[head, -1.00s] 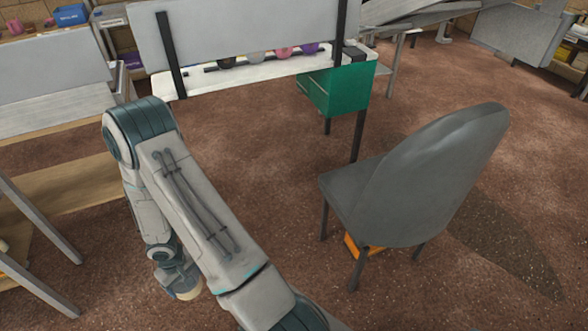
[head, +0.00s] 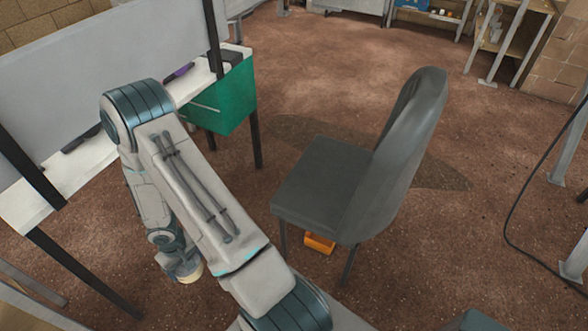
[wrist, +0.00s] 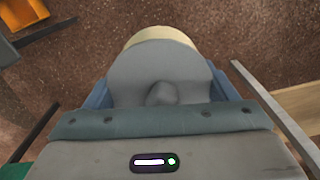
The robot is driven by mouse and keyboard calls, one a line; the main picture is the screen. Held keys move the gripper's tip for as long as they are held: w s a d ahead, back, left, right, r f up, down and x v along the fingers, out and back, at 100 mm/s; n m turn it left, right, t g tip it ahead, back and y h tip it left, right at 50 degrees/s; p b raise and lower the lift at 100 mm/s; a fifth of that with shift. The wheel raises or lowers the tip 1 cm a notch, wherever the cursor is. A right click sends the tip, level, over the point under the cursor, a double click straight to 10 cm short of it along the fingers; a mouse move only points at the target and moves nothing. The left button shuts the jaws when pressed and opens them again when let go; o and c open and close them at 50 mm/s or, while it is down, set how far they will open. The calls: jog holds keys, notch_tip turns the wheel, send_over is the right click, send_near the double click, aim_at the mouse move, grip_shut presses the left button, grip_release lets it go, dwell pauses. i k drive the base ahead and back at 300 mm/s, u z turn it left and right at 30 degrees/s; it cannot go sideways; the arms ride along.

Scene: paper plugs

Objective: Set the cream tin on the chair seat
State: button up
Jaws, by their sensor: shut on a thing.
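The grey chair stands right of centre in the head view, and its seat (head: 322,182) looks bare. My gripper (head: 182,268) hangs low at the end of my arm, left of the chair and apart from it. It is shut on the cream tin (head: 191,276), of which only a small pale part shows in the head view. In the wrist view, the cream rim of the tin (wrist: 160,34) shows beyond a grey round face, between the blue fingers of my gripper (wrist: 160,95). The rest of the tin is hidden.
An orange object (head: 319,243) is under the chair. A white desk (head: 75,180) with a green drawer box (head: 226,98) and dark legs stands at the left. A dark cable (head: 512,215) lies at the right. Open brown floor lies behind and right of the chair.

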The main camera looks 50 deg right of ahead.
aim_at(322, 190)
jog(key=z, duration=0.65)
jog(key=i, duration=0.7)
jog(key=z, duration=1.2)
jog(key=i, duration=0.5)
jog(key=z, duration=0.35)
